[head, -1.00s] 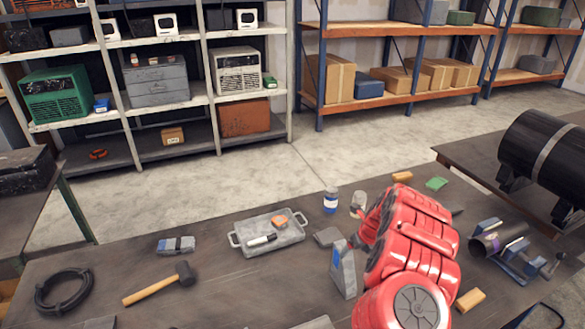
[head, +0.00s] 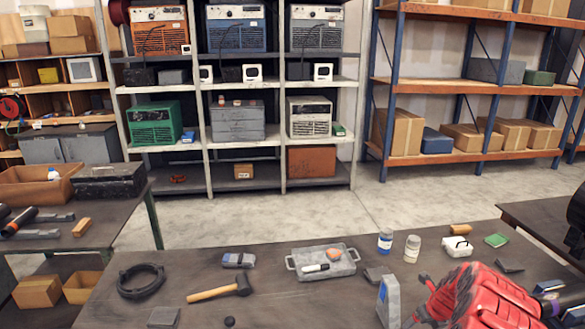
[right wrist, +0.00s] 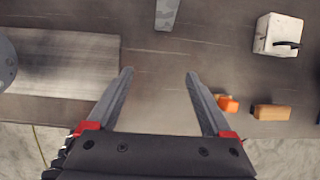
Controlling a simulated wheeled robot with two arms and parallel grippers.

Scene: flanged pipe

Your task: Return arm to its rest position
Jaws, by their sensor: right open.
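My right arm (head: 470,298) is red and bent over the lower right of the workbench (head: 255,305) in the head view. My right gripper (right wrist: 159,75) shows clearly in the right wrist view. Its two dark fingers are spread apart with nothing between them, above the bench near its edge. A dark pipe end with a purple band (head: 550,286) shows beside my arm at the right in the head view, partly hidden. My left gripper is in neither view.
A grey tray (head: 290,264) with a marker, a hammer (head: 218,290), a black cable coil (head: 140,282) and a blue-labelled bottle (head: 385,242) are on the bench. The wrist view shows a whitish block (right wrist: 277,35) and an orange-brown block (right wrist: 271,112). Shelves stand behind open floor.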

